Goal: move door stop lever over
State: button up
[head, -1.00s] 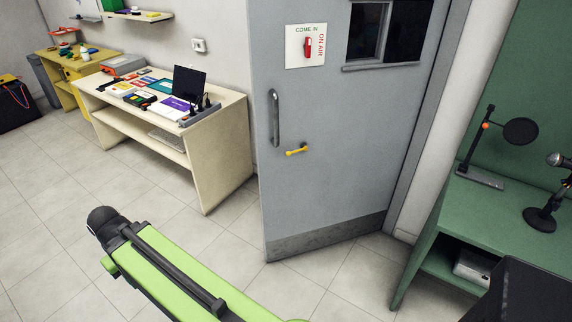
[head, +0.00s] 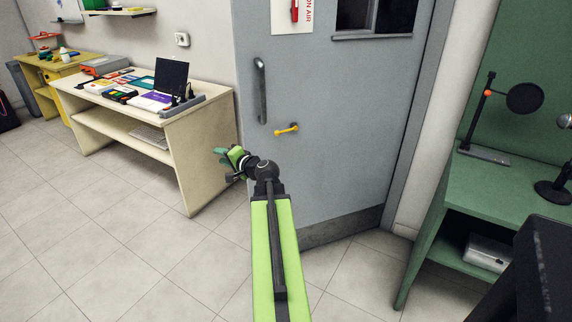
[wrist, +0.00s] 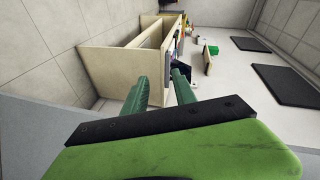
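The yellow lever (head: 287,130) is mounted on the grey door (head: 330,165), below and right of the door's vertical pull handle (head: 260,90). It lies nearly level, its right end slightly higher and at a dark mount. My gripper (head: 218,152) is left of and a little lower than the lever in the head view, near the end of the cream desk, and apart from the lever. In the wrist view its two green fingers (wrist: 160,82) stand apart with nothing between them. The lever does not show in the wrist view.
The cream desk (head: 190,130) with books and a laptop stands left of the door. A green desk (head: 480,195) with a lamp and microphone stands at the right. The tiled floor (head: 110,230) at the front left is clear.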

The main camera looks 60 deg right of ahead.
aim_at(278, 134)
jog(key=s+d+m+g+h+b, duration=0.1)
jog(key=s+d+m+h+b, duration=0.2)
jog(key=s+d+m+h, duration=0.95)
jog(key=shift+w+d+r+n+y, duration=0.1)
jog(key=shift+w+d+n+y, duration=0.55)
jog(key=shift+d, duration=1)
jog(key=shift+w+d+n+y, duration=0.4)
jog(key=shift+d+n+y, duration=0.55)
jog(key=shift+d, duration=0.65)
jog(key=shift+w+d+r+n+y, duration=0.1)
jog(key=shift+w+d+n+y, duration=0.65)
jog(key=shift+d, duration=0.9)
jog(key=shift+s, duration=0.25)
grip_shut()
jog(key=shift+o, duration=1.5)
grip_release()
jog(key=shift+a, duration=0.1)
